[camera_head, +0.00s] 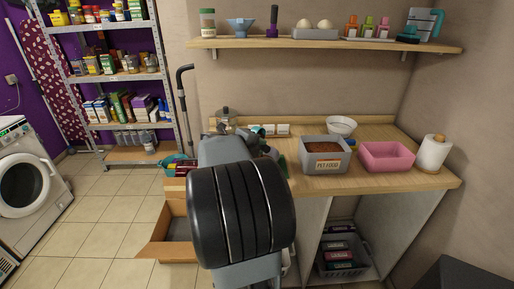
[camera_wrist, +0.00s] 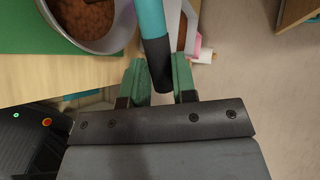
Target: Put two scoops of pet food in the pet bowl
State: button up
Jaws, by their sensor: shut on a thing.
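My gripper (camera_wrist: 160,82) is shut on a handle with a teal shaft and a black end, apparently the scoop (camera_wrist: 152,22). The scoop's head is out of the frame, so its load cannot be seen. A round grey bowl, apparently the pet bowl (camera_wrist: 113,40), holds brown pet food (camera_wrist: 85,15) and stands on a green mat (camera_wrist: 22,28), left of the handle in the wrist view. In the head view a grey bin labelled PET FOOD (camera_head: 326,165) holds brown food on the counter. My arm hides the gripper and pet bowl there.
A pink tub (camera_head: 387,156), a paper towel roll (camera_head: 433,154) and a white bowl (camera_head: 341,125) stand around the bin on the wooden counter (camera_head: 370,183). A glass jar (camera_head: 225,118) stands at the back left. A loaded shelf (camera_head: 330,42) hangs above. An open cardboard box (camera_head: 168,235) is on the floor.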

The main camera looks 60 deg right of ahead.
jog(key=shift+s+f+m+t+b, duration=0.45)
jog(key=shift+f+m+t+b, duration=0.45)
jog(key=shift+b, duration=0.9)
jog(key=o, duration=0.4)
jog(key=shift+r, duration=0.25)
jog(key=c, duration=0.4)
jog(key=r+n+p, duration=0.1)
jog(key=p, duration=0.2)
jog(key=w+r+n+g+p, duration=0.1)
jog(key=p, duration=0.3)
jog(key=r+g+p, duration=0.1)
jog(key=r+p, duration=0.1)
jog(key=p, duration=0.2)
jog(key=shift+w+n, duration=0.25)
jog(key=shift+n, duration=0.15)
jog(key=shift+r+g, duration=0.1)
jog(key=shift+g, duration=0.2)
jog(key=w+r+n+g+p, duration=0.1)
jog(key=p, duration=0.3)
jog(key=w+r+n+g+p, duration=0.1)
jog(key=r+n+p, duration=0.1)
jog(key=p, duration=0.3)
jog(key=shift+d, duration=0.15)
jog(key=shift+w+r+p, duration=0.1)
jog(key=shift+p, duration=0.3)
